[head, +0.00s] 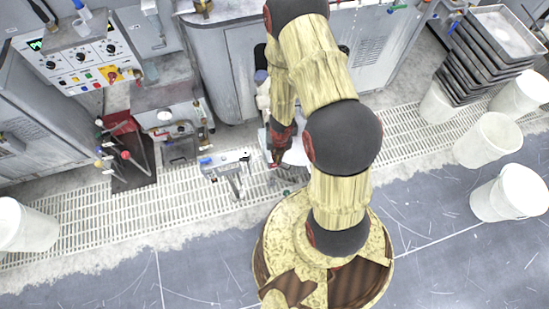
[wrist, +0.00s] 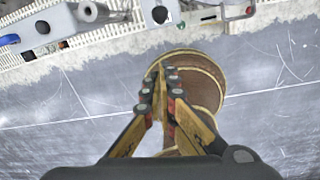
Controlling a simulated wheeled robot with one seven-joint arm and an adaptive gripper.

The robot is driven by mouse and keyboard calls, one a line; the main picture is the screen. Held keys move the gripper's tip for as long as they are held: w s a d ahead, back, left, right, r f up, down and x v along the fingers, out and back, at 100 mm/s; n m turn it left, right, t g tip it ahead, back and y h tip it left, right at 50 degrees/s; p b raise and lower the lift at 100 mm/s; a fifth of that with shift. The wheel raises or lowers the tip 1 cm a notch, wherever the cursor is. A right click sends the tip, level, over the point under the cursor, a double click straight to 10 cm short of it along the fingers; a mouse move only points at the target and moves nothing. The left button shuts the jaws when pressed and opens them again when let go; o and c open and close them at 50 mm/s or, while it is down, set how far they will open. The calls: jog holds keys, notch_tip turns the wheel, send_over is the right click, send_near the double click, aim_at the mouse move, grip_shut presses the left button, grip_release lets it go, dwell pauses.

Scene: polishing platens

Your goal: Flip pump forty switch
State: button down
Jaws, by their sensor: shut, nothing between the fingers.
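No switch marked as pump forty can be read in either view. A grey metal fixture (head: 228,162) with a small blue part stands on the floor grating in the head view, left of my gripper (head: 276,158). Grey metal parts with round holes (wrist: 62,22) show along the top edge of the wrist view, beyond the fingertips. In the wrist view my gripper (wrist: 160,72) is shut and empty, with its fingertips together above my own round base. In the head view my arm hides part of the area around the gripper.
A control panel (head: 88,62) with knobs and coloured buttons is at the upper left. Valves with red and green handles (head: 122,150) stand below it. White buckets (head: 486,140) and stacked dark trays (head: 478,62) are at the right. The grey floor in front (head: 120,280) is clear.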

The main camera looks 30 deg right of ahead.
dwell(0.3)
jog(key=w+d+f+b, duration=0.1)
jog(key=w+f+b, duration=0.2)
jog(key=f, duration=0.5)
jog(key=shift+w+f, duration=0.25)
jog(key=shift+f, duration=0.1)
dwell(0.4)
